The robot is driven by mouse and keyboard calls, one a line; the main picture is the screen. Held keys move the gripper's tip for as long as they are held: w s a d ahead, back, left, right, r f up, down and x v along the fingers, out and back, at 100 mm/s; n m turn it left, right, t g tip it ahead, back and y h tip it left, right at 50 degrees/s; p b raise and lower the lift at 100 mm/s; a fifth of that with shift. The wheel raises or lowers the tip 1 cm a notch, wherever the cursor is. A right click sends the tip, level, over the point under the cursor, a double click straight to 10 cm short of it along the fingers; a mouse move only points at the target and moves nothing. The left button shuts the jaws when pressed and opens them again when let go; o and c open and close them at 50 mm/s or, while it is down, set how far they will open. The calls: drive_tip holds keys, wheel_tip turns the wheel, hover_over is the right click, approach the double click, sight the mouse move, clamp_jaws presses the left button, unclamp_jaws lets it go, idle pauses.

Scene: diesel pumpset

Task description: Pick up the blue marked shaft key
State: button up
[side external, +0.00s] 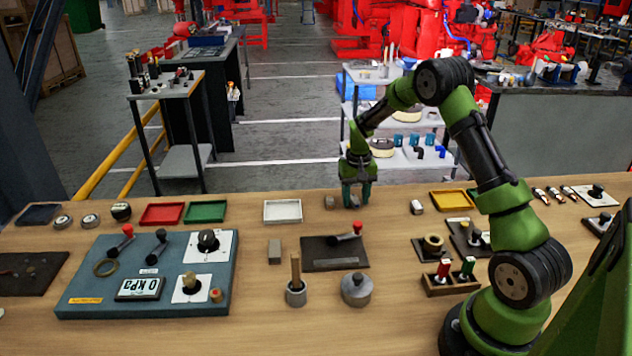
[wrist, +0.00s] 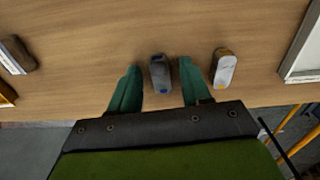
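The blue marked shaft key (wrist: 160,73) is a small dark grey block with blue marks. In the wrist view it lies on the wooden bench between the two green fingers of my gripper (wrist: 159,68). A gap shows on each side of the key. My gripper (side external: 356,201) is open and points down at the bench near its far edge in the side view. There it hides the blue marked key. A second key (wrist: 224,68), pale-topped with a yellowish mark, lies just outside the right finger in the wrist view; it also shows in the side view (side external: 330,202).
A white tray (side external: 283,221) and a yellow tray (side external: 452,206) lie on either side. A small block with a white part (side external: 417,207) sits to the right. A dark board with a red-handled lever (side external: 335,258) lies nearer the camera. Bare bench surrounds the keys.

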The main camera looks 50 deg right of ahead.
sight(356, 200)
clamp_jaws()
drive_tip(key=shift+r, duration=0.15)
drive_tip(key=shift+r, duration=0.6)
wheel_tip(356, 200, up, 2)
drive_tip(key=shift+r, duration=0.2)
drive_tip(key=s+a, duration=0.2)
drive_tip(key=s, duration=0.2)
drive_tip(key=s+a, duration=0.2)
drive_tip(key=s, duration=0.3)
drive_tip(key=s+a+r, duration=0.1)
drive_tip(key=s+a, duration=0.2)
drive_tip(key=s, duration=0.2)
drive_tip(key=shift+s+r, duration=0.1)
drive_tip(key=shift+s, duration=0.05)
